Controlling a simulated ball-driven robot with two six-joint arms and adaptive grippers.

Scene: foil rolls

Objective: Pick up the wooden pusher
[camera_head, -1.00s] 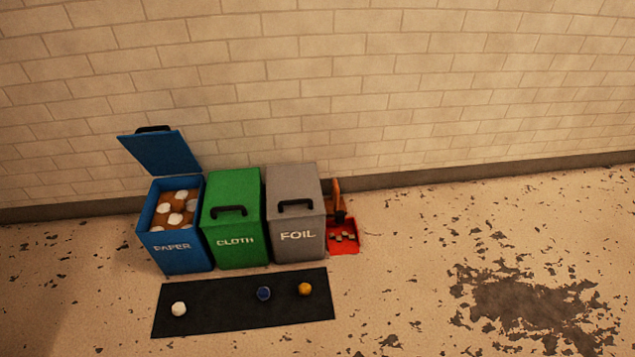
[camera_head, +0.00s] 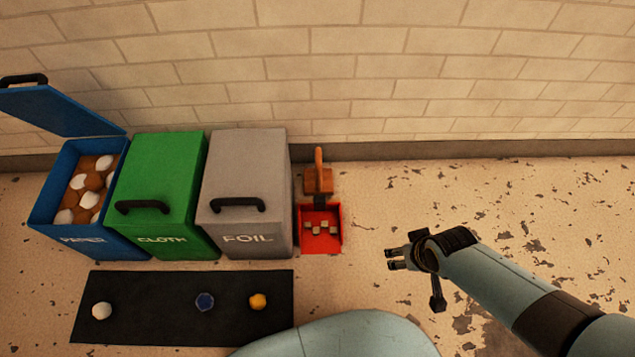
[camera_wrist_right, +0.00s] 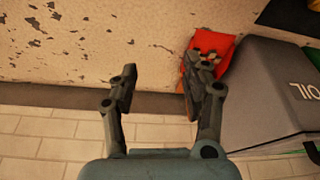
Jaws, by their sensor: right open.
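The wooden pusher (camera_head: 318,181) is brown with an upright handle. It stands near the wall, just behind the red pan (camera_head: 330,243), which holds several small pale pieces. My right gripper (camera_head: 390,259) is open and empty. In the head view it is to the right of the red pan and apart from it, pointing left. In the right wrist view the open fingers (camera_wrist_right: 160,82) show with the red pan (camera_wrist_right: 224,43) behind the right finger. My left gripper is not in view.
Left of the pan stand a grey FOIL bin (camera_head: 240,180) and a green CLOTH bin (camera_head: 160,175), both closed, and an open blue PAPER bin (camera_head: 47,190). A black mat (camera_head: 150,325) bears white, blue and yellow items. The floor on the right is clear.

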